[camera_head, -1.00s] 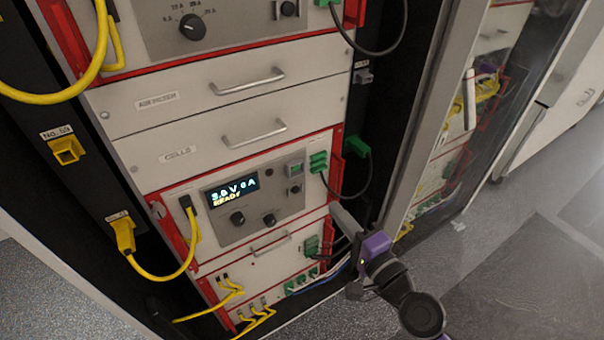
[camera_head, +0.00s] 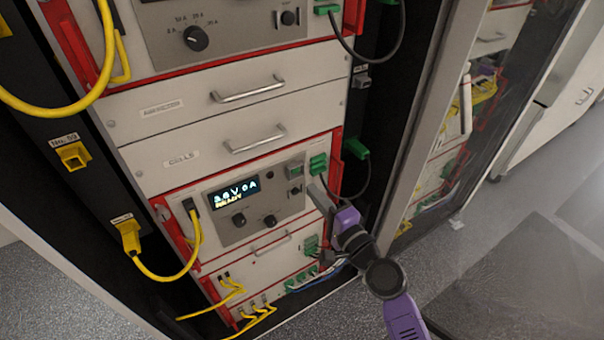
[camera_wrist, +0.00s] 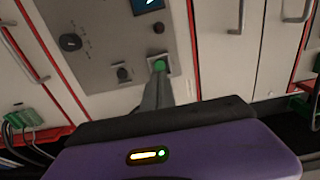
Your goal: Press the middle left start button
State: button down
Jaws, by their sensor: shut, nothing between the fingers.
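The cycler unit's grey panel (camera_head: 235,222) carries a lit display (camera_head: 235,190) with "READY" on its lower line. The green start button (camera_head: 295,170) is at the panel's upper right in the head view. In the wrist view the start button (camera_wrist: 160,65) is lit green in a pale square frame, straight beyond my fingertips. My gripper (camera_head: 315,186) is shut and empty, just right of and below the button in the head view. In the wrist view my gripper (camera_wrist: 157,80) overlaps the frame's lower edge. I cannot tell whether it touches.
A dark round control (camera_head: 295,190) sits under the button, near my fingers. Drawer handles (camera_head: 255,139) stick out above. Yellow cables (camera_head: 165,277) hang at the left. Open floor lies to the right.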

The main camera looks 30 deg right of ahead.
aim_at(295, 170)
jog(key=shift+w+p, duration=0.45)
jog(key=shift+w, duration=2.65)
jog(key=shift+w, duration=0.6)
jog(key=shift+w+r, duration=0.2)
jog(key=shift+a, duration=0.1)
